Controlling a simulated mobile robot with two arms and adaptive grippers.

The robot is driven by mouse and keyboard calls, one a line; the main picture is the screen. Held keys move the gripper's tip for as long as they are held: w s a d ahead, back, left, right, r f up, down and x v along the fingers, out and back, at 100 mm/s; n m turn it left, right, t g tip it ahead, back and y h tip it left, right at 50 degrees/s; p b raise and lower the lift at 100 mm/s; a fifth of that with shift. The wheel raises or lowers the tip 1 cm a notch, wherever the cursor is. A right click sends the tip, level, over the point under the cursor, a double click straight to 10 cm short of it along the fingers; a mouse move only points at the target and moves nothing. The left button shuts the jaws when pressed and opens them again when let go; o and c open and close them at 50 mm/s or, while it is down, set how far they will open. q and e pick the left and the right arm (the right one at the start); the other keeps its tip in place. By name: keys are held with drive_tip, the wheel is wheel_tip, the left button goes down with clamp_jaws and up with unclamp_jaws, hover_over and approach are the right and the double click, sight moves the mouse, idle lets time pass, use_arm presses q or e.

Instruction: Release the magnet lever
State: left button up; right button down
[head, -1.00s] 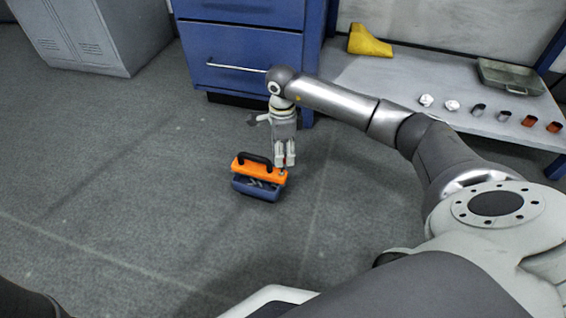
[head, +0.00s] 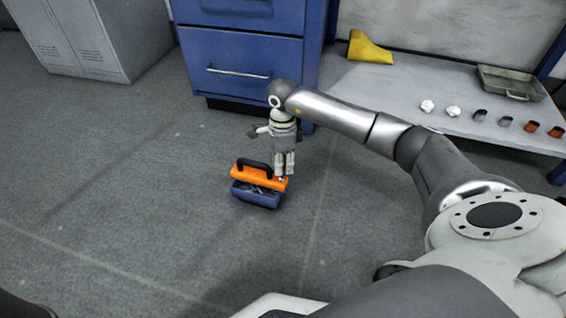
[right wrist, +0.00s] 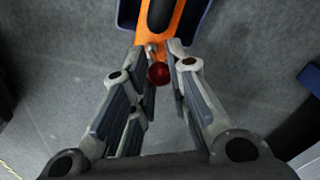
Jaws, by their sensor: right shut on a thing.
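The orange magnet tool (head: 246,174) with a black arched handle (head: 250,164) sits at a blue box (head: 252,194) on the floor. In the right wrist view its orange bar (right wrist: 178,22) runs up from my fingers. The lever with a red ball knob (right wrist: 159,74) stands at the near end of the bar. My right gripper (head: 285,170) points down at the right end of the bar. In the wrist view the gripper's fingers (right wrist: 163,50) are on either side of the lever, shut on it. Exact finger contact is hard to see. My left gripper is out of view.
A blue drawer cabinet (head: 245,50) stands behind, and a grey locker (head: 85,45) at the far left. A low shelf (head: 400,85) at the right holds a yellow object (head: 368,47), a metal tray (head: 510,82) and several small parts. The floor to the left is clear.

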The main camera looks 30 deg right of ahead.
drive_tip(key=shift+w+d+r+g+y+p, duration=0.15)
drive_tip(key=shift+g+y+p, duration=0.15)
drive_tip(key=shift+p, duration=0.2)
drive_tip(key=shift+w+d+f+y, duration=0.15)
drive_tip(key=shift+f+y, duration=0.1)
drive_tip(key=shift+y, duration=0.15)
drive_tip(key=c, duration=1.3)
unclamp_jaws()
drive_tip(key=shift+c, duration=0.2)
drive_tip(key=shift+r, duration=0.1)
wheel_tip(320, 180, up, 12)
drive_tip(key=w+d, duration=0.1)
drive_tip(key=shift+w+d+f, duration=0.25)
drive_tip(key=shift+w+d, duration=0.1)
drive_tip(key=shift+d, duration=0.05)
